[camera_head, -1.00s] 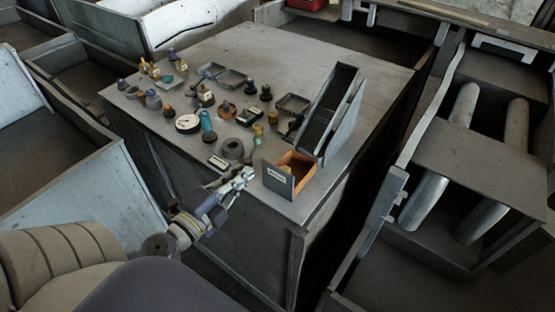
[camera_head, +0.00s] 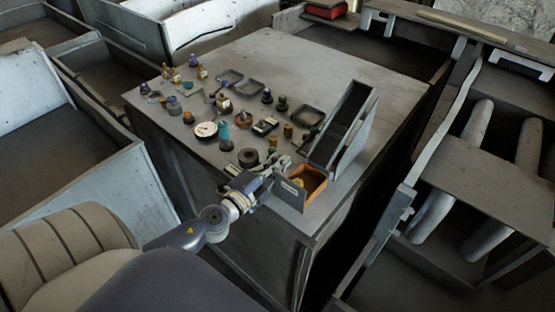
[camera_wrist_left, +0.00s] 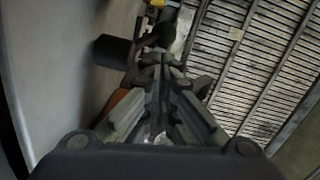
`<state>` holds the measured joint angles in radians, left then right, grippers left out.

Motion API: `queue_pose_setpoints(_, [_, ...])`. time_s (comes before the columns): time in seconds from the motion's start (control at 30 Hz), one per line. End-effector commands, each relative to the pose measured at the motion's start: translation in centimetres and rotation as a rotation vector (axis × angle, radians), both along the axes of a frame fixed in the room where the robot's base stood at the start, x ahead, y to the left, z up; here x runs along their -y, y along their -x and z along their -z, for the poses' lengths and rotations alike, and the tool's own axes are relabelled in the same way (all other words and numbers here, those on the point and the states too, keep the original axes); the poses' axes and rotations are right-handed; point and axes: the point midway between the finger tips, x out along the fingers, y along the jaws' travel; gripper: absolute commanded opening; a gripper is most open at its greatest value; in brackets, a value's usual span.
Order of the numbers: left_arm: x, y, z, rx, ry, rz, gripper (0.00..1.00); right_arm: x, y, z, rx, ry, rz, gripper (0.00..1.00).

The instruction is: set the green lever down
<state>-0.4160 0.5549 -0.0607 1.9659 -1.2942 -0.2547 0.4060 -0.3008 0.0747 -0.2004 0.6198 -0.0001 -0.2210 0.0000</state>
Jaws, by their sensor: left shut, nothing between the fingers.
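My left gripper (camera_head: 283,163) is over the near edge of the table, just left of the orange bin (camera_head: 316,181). Its fingers are shut with nothing between them. In the left wrist view the closed fingers (camera_wrist_left: 160,68) point away from the camera, with a bit of orange beside them on the left. I cannot make out a green lever for certain. A small yellow item (camera_head: 298,183) shows inside the bin, partly hidden by its labelled grey front plate (camera_head: 290,193). My right gripper is not in view.
The grey table (camera_head: 300,65) carries many small parts, including a round gauge (camera_head: 206,130), a teal bottle (camera_head: 224,137) and a dark ring (camera_head: 248,158). A tall grey holder (camera_head: 345,130) stands behind the bin. The table's back is clear.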

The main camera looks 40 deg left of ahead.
Motion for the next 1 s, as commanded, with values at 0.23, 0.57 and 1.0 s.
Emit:
queue_pose_setpoints(0.23, [0.0, -0.1, 0.0, 0.000, 0.000, 0.000, 0.00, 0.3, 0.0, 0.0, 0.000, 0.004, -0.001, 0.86])
queue_pose_setpoints(0.57, [-0.2, -0.4, -0.3, 0.004, 0.007, -0.086, 0.00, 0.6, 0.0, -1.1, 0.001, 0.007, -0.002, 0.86])
queue_pose_setpoints(1.0, [-1.1, -0.9, 0.1, 0.001, 0.001, -0.133, 0.00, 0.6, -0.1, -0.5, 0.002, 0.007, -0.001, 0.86])
